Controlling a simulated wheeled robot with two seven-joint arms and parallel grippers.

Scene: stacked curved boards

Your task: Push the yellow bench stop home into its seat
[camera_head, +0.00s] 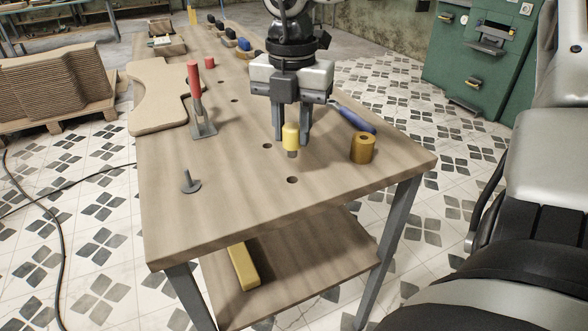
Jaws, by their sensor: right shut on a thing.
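The yellow bench stop (291,135) is held upright between the fingers of my right gripper (291,134), which points down over the workbench (225,215). A short grey peg shows below its yellow body. I cannot tell whether the peg's tip touches the bench top or hangs just above it. One dark round hole (292,180) lies nearer the front, below the stop in the picture. Another hole (267,146) lies just to its left. My left gripper is not in view.
An orange-brown roll (363,148) and a blue-handled tool (354,118) lie close on the right. A red-handled clamp (197,97) and a curved board (157,92) are on the left. A grey peg with a round base (189,182) stands front left. The front bench top is mostly clear.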

